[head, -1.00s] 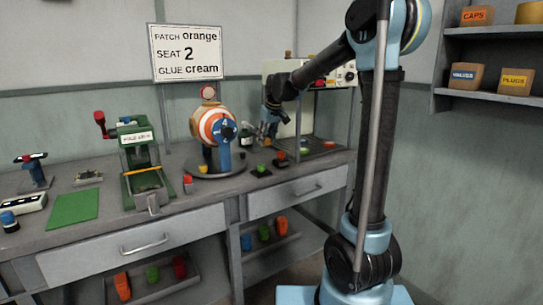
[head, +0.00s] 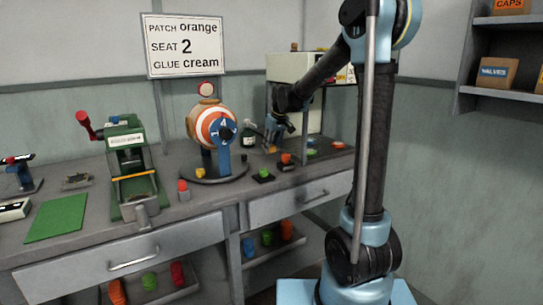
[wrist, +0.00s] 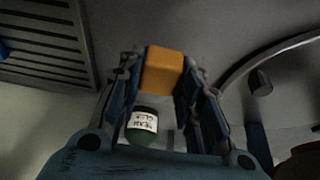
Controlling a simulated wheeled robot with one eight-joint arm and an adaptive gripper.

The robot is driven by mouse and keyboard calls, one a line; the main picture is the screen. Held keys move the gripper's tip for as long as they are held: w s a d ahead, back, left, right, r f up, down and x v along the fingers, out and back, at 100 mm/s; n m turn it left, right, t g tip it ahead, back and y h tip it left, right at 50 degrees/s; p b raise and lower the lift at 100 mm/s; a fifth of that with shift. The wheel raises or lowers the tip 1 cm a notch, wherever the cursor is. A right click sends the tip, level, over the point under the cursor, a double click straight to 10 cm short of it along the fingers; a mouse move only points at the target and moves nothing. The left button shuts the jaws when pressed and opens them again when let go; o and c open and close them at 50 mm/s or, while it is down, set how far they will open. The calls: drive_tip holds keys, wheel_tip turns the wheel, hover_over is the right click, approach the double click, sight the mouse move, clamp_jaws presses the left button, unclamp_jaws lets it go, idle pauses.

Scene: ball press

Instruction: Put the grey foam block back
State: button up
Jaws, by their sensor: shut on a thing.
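My gripper (head: 273,145) is shut on an orange-yellow block (wrist: 163,71). In the wrist view the block sits between the two fingertips, and in the head view a bit of it shows under the gripper (head: 270,150). The gripper is above the back of the bench, right of the striped ball (head: 207,127). I cannot make out a grey foam block in either view.
The ball stands on a round dark base (head: 213,173). A green press (head: 130,160) is to its left. Small pads with a green piece (head: 264,173) and an orange piece (head: 286,158) lie in front of my gripper. A slatted rack (wrist: 50,50) is nearby.

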sight(271, 152)
drive_tip(key=shift+s+f, duration=0.1)
drive_tip(key=shift+f, duration=1.85)
drive_tip(key=o, duration=1)
drive_tip(key=v, duration=1.1)
drive_tip(key=s+d+m, duration=0.2)
drive_tip(key=s+d, duration=0.6)
drive_tip(key=s, duration=0.1)
drive_tip(key=s+d+f+m, duration=0.1)
drive_tip(key=s+d+f, duration=0.3)
drive_tip(key=s, duration=0.5)
drive_tip(key=s+d+f+m+g+h, duration=0.1)
drive_tip(key=s+d+f+m, duration=0.1)
drive_tip(key=s+d+f, duration=0.3)
drive_tip(key=s+d+f+m+h, duration=0.1)
drive_tip(key=s+d+f, duration=0.3)
drive_tip(key=s+f, duration=0.4)
drive_tip(key=s, duration=0.6)
drive_tip(key=shift+d+f+m, duration=0.25)
drive_tip(key=shift+f+m, duration=0.05)
drive_tip(key=shift+f, duration=0.05)
